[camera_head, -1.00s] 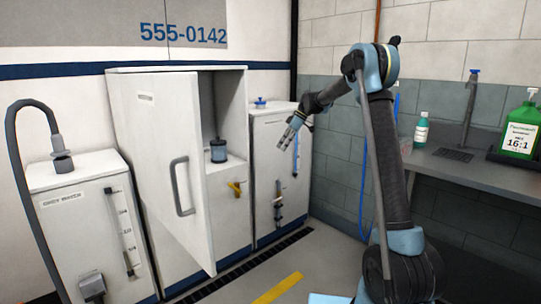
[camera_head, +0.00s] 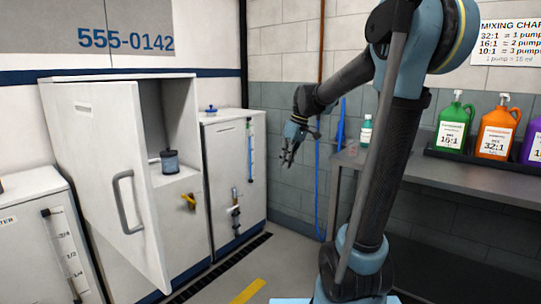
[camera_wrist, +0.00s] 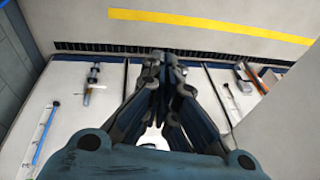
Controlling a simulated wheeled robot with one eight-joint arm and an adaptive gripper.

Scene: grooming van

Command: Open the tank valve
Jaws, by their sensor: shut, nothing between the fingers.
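A yellow valve handle (camera_head: 189,201) sits on the front of the middle white cabinet, below its open compartment. I cannot tell which one the task means. My gripper (camera_head: 288,160) is shut and empty, raised and pointing down, right of the right tank in the head view. The wrist view shows its fingers together (camera_wrist: 163,65), touching neither valve.
The middle cabinet's door (camera_head: 100,180) stands open toward the room, with a dark canister (camera_head: 169,161) on the shelf behind it. A counter (camera_head: 480,180) with several pump bottles is at right.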

